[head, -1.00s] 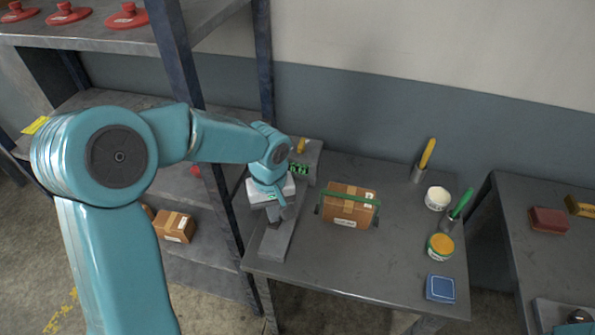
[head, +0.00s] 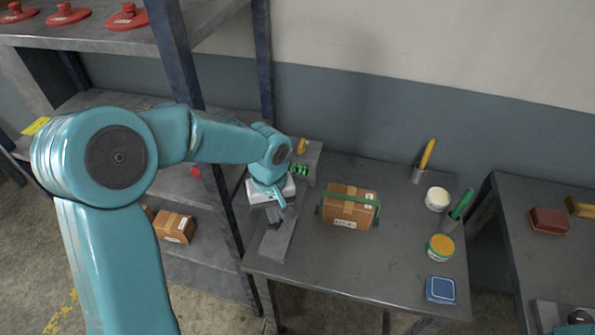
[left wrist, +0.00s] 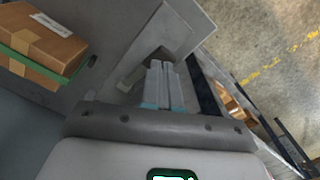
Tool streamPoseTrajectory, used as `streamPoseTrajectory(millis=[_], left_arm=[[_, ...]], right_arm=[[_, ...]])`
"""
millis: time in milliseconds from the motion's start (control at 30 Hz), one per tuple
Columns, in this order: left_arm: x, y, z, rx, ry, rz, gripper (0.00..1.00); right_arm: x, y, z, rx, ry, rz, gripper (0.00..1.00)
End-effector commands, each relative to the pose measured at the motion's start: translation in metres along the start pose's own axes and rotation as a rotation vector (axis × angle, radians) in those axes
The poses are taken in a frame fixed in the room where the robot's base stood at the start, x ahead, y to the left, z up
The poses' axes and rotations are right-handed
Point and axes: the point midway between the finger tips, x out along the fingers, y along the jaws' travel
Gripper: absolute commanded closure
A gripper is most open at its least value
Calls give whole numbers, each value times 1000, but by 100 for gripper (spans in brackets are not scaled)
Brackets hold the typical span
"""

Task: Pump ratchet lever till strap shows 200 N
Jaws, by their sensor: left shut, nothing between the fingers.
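A cardboard box (head: 350,208) with a green strap around it sits on the grey bench. To its left is a grey device with a green lit display (head: 299,169), partly hidden by my arm; I cannot read its number. A flat grey bar (head: 279,238), apparently the ratchet lever, extends toward the bench's front-left edge. My left gripper (head: 275,214) is shut and empty, pointing down at the bar's far end. In the left wrist view its closed fingers (left wrist: 165,84) are over or against the grey bar (left wrist: 178,42); contact is unclear. The right gripper is out of view.
On the bench (head: 330,262) at right are a white tub (head: 437,199), a yellow-lidded jar (head: 440,247), a blue square item (head: 440,289), and yellow-handled (head: 427,154) and green-handled (head: 462,205) tools. A shelf post (head: 262,70) stands close by my left arm.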

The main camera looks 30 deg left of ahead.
Motion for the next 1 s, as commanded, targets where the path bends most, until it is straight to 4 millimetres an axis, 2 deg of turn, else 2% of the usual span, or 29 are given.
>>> streamPoseTrajectory(millis=[567,1000], left_arm=[[1,0,0,0,0,0,100],[22,-1,1,0,0,0,100]], right_arm=[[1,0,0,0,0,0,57],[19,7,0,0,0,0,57]])
